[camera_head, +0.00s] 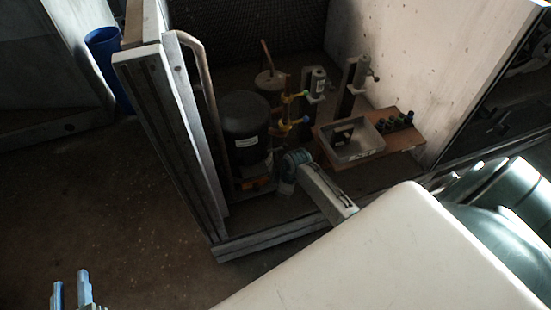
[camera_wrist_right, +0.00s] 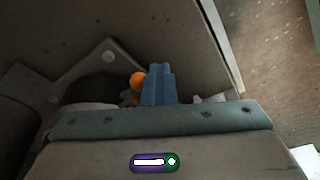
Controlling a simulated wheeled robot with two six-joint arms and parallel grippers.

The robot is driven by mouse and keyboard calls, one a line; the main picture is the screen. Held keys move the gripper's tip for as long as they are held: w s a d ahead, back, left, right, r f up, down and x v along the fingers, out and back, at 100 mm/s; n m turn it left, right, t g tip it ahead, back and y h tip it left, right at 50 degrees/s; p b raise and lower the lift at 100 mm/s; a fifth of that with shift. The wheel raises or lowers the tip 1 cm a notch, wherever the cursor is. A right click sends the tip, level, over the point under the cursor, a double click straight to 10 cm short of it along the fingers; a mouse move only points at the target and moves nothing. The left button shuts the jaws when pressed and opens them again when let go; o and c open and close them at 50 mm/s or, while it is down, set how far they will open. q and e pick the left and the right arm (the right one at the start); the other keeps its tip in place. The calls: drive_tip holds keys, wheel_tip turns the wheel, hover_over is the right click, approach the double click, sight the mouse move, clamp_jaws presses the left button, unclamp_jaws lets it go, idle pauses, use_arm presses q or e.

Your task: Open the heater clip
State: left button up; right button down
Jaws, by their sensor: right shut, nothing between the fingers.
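My left gripper (camera_head: 70,288) shows at the bottom left of the head view, its two blue fingers apart with nothing between them, over the bare floor and far from the machinery. My right gripper (camera_wrist_right: 158,82) shows in the right wrist view with its blue fingers together and empty. A small round orange part (camera_wrist_right: 138,80) shows just left of the fingertips; whether they touch it I cannot tell. In the head view an orange part (camera_head: 256,183) lies low beside a black cylinder (camera_head: 246,120). I cannot make out the heater clip for certain in either view.
A metal frame (camera_head: 180,140) and a pale wall (camera_head: 415,70) enclose the machinery. A grey tray (camera_head: 350,155) rests on a brown board (camera_head: 400,140) at the right. A blue bin (camera_head: 108,68) stands outside. The floor at left (camera_head: 110,195) is clear.

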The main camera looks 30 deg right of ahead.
drive_tip(key=shift+w+d+b, duration=0.3)
drive_tip(key=shift+w+d, duration=0.55)
drive_tip(key=shift+w, duration=0.15)
drive_tip(key=r+p, duration=0.1)
drive_tip(key=p, duration=0.1)
drive_tip(key=r+p, duration=0.2)
drive_tip(key=p, duration=0.1)
drive_tip(key=r+p, duration=0.2)
drive_tip(key=shift+s+a+r, duration=0.1)
drive_tip(key=shift+s+a, duration=0.15)
drive_tip(key=shift+a, duration=0.05)
drive_tip(key=shift+s, duration=0.1)
idle(1.1)
idle(0.4)
